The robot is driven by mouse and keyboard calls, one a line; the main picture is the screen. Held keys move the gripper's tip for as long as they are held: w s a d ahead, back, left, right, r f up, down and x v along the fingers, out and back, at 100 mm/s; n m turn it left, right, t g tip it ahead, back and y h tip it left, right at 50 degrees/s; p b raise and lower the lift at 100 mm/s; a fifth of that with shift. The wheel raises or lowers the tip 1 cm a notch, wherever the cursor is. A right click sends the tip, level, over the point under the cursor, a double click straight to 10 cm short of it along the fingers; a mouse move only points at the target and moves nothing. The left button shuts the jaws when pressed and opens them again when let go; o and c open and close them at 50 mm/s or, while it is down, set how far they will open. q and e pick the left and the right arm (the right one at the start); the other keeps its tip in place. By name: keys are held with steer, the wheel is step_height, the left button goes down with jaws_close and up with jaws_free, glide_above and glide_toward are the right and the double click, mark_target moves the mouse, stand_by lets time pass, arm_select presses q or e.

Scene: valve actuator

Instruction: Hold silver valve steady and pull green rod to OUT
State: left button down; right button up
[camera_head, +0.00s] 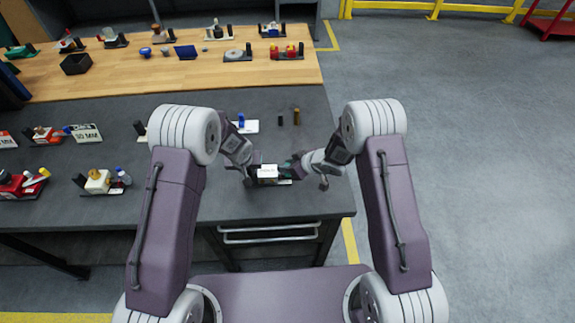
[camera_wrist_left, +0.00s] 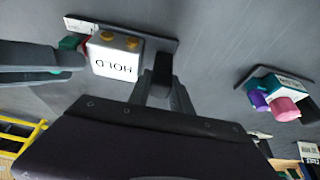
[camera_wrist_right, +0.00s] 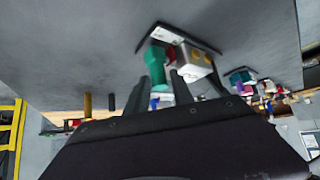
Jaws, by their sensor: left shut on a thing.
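The silver valve unit sits on a dark base plate, with a white block marked HOLD (camera_head: 267,171). In the left wrist view this HOLD block (camera_wrist_left: 115,64) has gold knobs on top. My left gripper (camera_wrist_left: 163,82) is shut on a dark post (camera_wrist_left: 161,66) at the plate's end beside the block. The green rod (camera_wrist_right: 155,61) projects from the other end, beside a red piece (camera_wrist_right: 178,53). My right gripper (camera_wrist_right: 166,80) is open, its fingers apart close to the green rod. I cannot tell whether they touch it. The rod's markings are not legible.
A blue part on a white base (camera_head: 242,125) and two small posts (camera_head: 296,117) stand behind the valve on the grey tabletop (camera_head: 190,205). Other units, such as a beige one (camera_head: 98,181), stand to the left. Open floor lies right of the table.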

jaws_close()
stand_by(1.4)
